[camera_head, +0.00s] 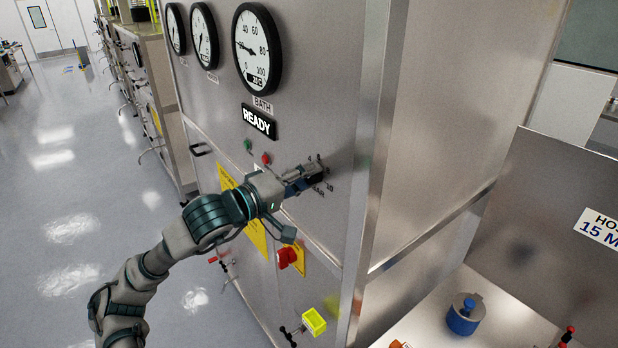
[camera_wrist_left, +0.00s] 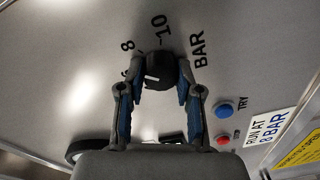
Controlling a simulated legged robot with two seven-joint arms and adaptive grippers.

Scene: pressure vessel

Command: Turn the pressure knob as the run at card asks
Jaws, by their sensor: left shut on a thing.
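My left gripper (camera_head: 303,180) reaches the steel front panel and is shut on the dark pressure knob (camera_head: 315,168). In the left wrist view, the two fingers of the gripper (camera_wrist_left: 160,76) lie on either side of the black knob (camera_wrist_left: 159,68). A small white mark shows on the knob's face; where it points I cannot tell for sure. Printed numbers 8 and 10 and the word BAR surround the knob; a lower number is partly hidden by the left finger. The card (camera_wrist_left: 267,127) reads RUN AT 8 BAR. My right gripper is not in view.
A blue TRY button (camera_wrist_left: 223,109) and a red light (camera_wrist_left: 223,140) sit beside the knob. Above are a READY sign (camera_head: 259,121) and dial gauges, including BATH (camera_head: 257,48). A red switch (camera_head: 287,257) is below. Clear floor lies left.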

